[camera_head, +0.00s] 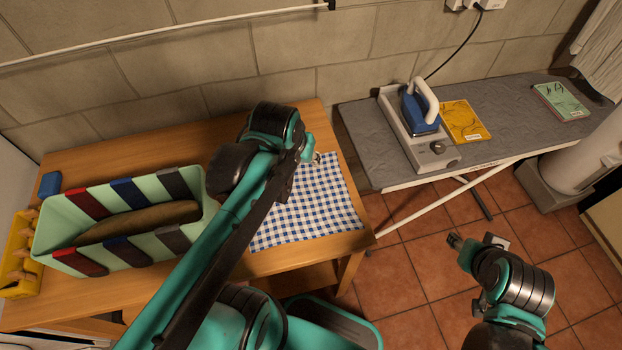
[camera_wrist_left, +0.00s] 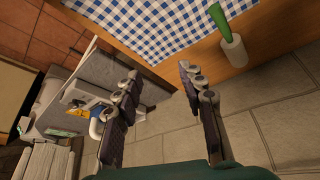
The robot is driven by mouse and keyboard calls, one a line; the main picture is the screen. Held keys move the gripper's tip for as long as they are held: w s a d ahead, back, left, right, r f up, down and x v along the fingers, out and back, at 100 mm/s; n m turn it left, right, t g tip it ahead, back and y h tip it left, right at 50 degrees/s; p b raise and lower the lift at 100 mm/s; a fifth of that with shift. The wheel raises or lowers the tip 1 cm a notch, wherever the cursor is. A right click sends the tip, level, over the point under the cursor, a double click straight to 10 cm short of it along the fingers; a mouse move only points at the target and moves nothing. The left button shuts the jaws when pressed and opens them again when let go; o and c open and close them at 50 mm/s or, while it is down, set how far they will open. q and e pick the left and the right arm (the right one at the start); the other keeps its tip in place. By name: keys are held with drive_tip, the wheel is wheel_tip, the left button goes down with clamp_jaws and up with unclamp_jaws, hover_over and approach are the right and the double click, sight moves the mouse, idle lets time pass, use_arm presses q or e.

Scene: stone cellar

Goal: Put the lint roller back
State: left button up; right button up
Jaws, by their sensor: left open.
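The lint roller (camera_wrist_left: 233,48), with a white roll and a green handle, is on the wooden table near its wall-side edge in the left wrist view. Its handle reaches over the checked cloth (camera_wrist_left: 150,22). In the head view my left arm hides it. My left gripper (camera_wrist_left: 157,82) is open and empty, with its fingers apart from the roller, which is off to their right in the wrist view. In the head view its fingers are mostly hidden behind my wrist, near the cloth (camera_head: 310,205). My right gripper (camera_head: 477,241) is open and empty over the tiled floor.
A green striped bin (camera_head: 50,225) holding a brown item stands left on the table (camera_head: 300,256), with a yellow rack (camera_head: 18,262) and a blue block (camera_head: 49,184) beside it. The ironing board (camera_head: 365,125) at right bears an iron (camera_head: 420,108) and booklets. The stone wall closes the back.

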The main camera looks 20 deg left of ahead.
use_arm(q)
drive_tip(key=s+d+f+m+t, duration=0.1)
drive_tip(key=s+d+m+t, duration=0.1)
drive_tip(key=s+d, duration=0.2)
drive_tip(key=shift+d+f+h, duration=0.3)
drive_tip(key=shift+f, duration=0.05)
drive_tip(key=shift+f+b, duration=1.15)
